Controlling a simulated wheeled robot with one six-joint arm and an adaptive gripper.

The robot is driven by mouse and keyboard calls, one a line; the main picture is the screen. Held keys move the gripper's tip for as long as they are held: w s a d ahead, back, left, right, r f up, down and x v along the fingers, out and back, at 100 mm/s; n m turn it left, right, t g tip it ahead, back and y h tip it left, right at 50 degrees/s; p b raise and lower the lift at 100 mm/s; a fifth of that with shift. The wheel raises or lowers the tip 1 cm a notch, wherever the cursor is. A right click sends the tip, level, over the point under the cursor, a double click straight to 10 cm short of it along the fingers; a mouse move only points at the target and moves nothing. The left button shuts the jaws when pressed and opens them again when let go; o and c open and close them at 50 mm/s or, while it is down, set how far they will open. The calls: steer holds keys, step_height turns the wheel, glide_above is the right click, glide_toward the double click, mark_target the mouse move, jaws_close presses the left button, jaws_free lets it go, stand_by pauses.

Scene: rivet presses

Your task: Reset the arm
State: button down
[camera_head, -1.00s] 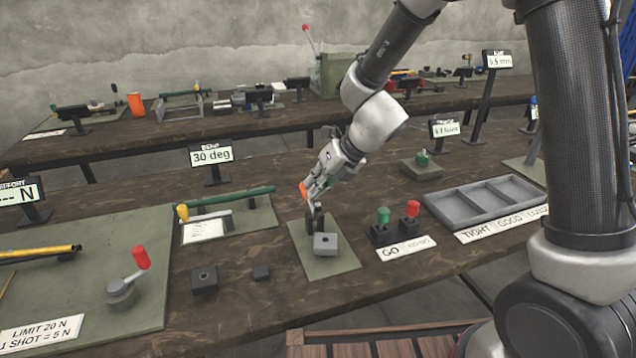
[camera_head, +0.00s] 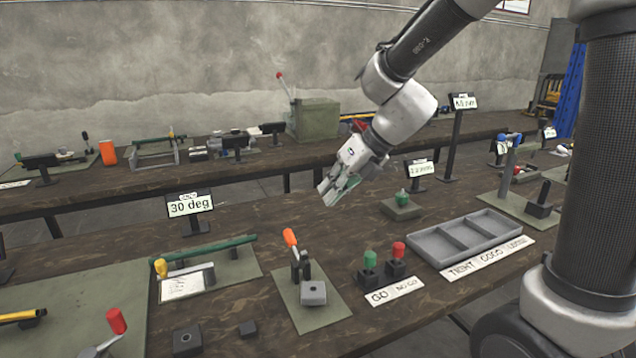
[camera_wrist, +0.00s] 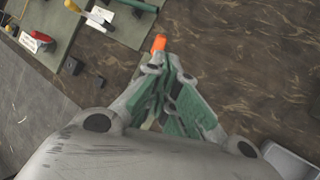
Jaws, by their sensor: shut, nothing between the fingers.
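My gripper (camera_head: 336,190) hangs in the air above the table, to the right of and above the orange-handled lever (camera_head: 290,238). Its fingers are shut with nothing between them. In the wrist view my gripper (camera_wrist: 178,108) shows green finger pads, and the orange handle tip (camera_wrist: 159,43) shows just beyond the fingers. The gripper hides the rest of that lever there. The lever stands upright on a green plate with a grey block (camera_head: 313,293) in front. My gripper is apart from the lever in the head view.
A green-knobbed block (camera_head: 402,205) and a display (camera_head: 421,169) stand behind. A "30 deg" display (camera_head: 190,206) stands left. Bare table lies under the gripper.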

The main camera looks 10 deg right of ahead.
steer(key=s+d+r+n+h, duration=0.3)
steer(key=s+d+n, duration=0.7)
steer(key=n, duration=0.5)
steer(key=s+d+r+n+t+h, duration=0.1)
steer(key=s+d+r+n+h, duration=0.2)
steer(key=s+d+n, duration=0.8)
steer(key=d+n, duration=0.3)
steer(key=n, duration=0.2)
steer(key=shift+h, duration=0.4)
